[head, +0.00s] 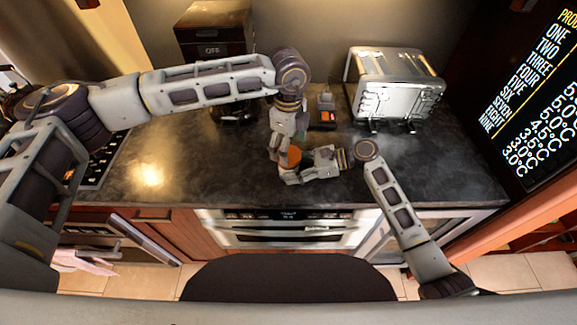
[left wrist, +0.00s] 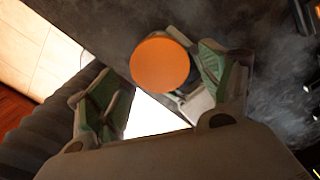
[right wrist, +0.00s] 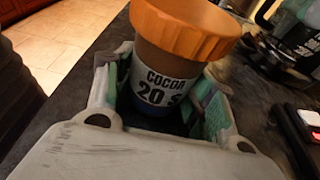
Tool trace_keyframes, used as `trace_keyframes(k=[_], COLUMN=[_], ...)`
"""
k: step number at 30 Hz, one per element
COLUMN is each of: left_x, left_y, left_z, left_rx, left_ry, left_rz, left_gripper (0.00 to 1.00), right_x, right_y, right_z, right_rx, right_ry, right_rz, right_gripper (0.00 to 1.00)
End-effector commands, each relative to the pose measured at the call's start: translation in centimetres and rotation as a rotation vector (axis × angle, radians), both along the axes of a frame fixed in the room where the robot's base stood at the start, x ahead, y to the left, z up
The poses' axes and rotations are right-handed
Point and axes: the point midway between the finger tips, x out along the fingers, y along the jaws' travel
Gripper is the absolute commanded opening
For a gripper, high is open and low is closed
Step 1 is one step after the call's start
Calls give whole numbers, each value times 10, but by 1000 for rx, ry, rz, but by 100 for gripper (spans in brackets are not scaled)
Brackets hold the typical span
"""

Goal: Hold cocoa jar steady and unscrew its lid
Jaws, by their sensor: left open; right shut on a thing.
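The cocoa jar (right wrist: 160,90) stands upright on the dark counter, with an orange ridged lid (right wrist: 186,30) on top and a white label reading COCOA. In the head view its lid (head: 291,156) shows between my two grippers. My right gripper (head: 291,175) comes from the right and is shut around the jar's body below the lid; its fingers also flank the jar in the right wrist view (right wrist: 160,105). My left gripper (head: 282,149) is above the lid and open. In the left wrist view the round lid top (left wrist: 160,65) lies between the spread fingers, nearer the right one.
A silver toaster (head: 395,85) stands at the back right of the counter (head: 440,165). A dark box-shaped appliance (head: 214,35) is at the back left. A small item with an orange-red face (head: 326,117) sits behind the jar. The counter's right part is clear.

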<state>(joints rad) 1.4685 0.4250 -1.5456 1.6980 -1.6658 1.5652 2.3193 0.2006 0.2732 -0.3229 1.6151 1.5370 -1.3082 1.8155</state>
Motion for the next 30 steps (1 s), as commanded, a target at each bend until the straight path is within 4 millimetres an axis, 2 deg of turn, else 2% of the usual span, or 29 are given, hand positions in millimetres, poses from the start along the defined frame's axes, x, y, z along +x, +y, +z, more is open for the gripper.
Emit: trace_keyframes(k=[9, 23, 30], left_x=[0, 0, 0], left_y=[0, 0, 0], left_z=[-24, -28, -28], left_rx=[0, 1, 1], left_ry=[2, 1, 1], left_rz=[0, 0, 0], left_gripper=[80, 80, 49], right_x=[0, 0, 0], right_y=[0, 0, 0], right_z=[0, 0, 0], right_rx=[0, 0, 0], right_ry=[0, 0, 0], right_rz=[0, 0, 0], right_gripper=[11, 11, 11])
